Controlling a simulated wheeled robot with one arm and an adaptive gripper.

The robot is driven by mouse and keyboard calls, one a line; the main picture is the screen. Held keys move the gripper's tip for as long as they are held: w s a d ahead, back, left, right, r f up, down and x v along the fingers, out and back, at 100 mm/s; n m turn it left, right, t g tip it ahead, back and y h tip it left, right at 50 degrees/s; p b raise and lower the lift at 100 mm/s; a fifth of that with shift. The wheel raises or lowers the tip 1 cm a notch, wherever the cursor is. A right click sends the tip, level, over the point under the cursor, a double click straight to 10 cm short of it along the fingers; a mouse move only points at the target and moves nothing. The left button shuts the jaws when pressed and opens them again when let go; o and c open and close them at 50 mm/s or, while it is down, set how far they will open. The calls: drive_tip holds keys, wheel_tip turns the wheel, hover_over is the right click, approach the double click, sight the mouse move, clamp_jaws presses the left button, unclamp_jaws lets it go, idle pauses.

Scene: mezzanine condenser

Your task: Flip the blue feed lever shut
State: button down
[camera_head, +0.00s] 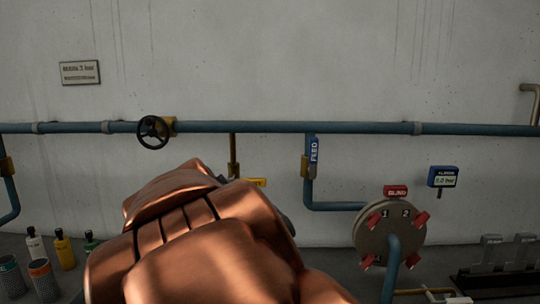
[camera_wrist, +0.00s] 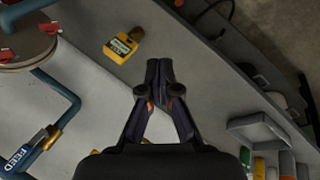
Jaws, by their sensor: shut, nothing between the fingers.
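The blue feed lever (camera_head: 314,152), marked FEED in white, stands upright along a vertical blue pipe, just below the long horizontal pipe on the wall. In the wrist view the feed lever (camera_wrist: 24,152) lies at the lower left, beside a pipe with a yellow fitting. My gripper (camera_wrist: 160,66) is shut and empty, and points away from the lever, well apart from it. In the head view my copper arm hides the gripper.
A black handwheel (camera_head: 152,132) sits on the horizontal pipe. A round flange (camera_head: 375,238) with red clamps and a red BLIND tag (camera_head: 396,191) stands right of the lever. Bottles (camera_head: 63,248) stand at lower left.

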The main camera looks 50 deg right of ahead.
drive_tip(key=w+d+r+m+g+h+b, duration=0.1)
drive_tip(key=w+d+r+h, duration=0.3)
drive_tip(key=d+r, duration=0.5)
drive_tip(key=w+d+r+g+h+b, duration=0.1)
drive_tip(key=w+d+r+h, duration=0.35)
drive_tip(key=d+r, duration=0.4)
drive_tip(key=w+d+r+n+h+b, duration=0.1)
drive_tip(key=w+d+n+h, duration=0.2)
drive_tip(key=w+d, duration=0.5)
drive_tip(key=w+h, duration=0.1)
drive_tip(key=w, duration=0.1)
drive_tip(key=shift+w, duration=0.35)
drive_tip(key=p, duration=0.3)
approach(313, 159)
drive_tip(key=w+d+r, duration=0.3)
drive_tip(key=w+d, duration=0.1)
drive_tip(key=w, duration=0.1)
drive_tip(key=shift+s+d+f+p, duration=0.15)
drive_tip(key=shift+s+d+p, duration=0.05)
drive_tip(key=shift+s+d, duration=0.6)
drive_tip(key=shift+s+d+f+p, duration=0.1)
drive_tip(key=shift+s+d+p, duration=0.05)
drive_tip(key=shift+s+d, duration=0.65)
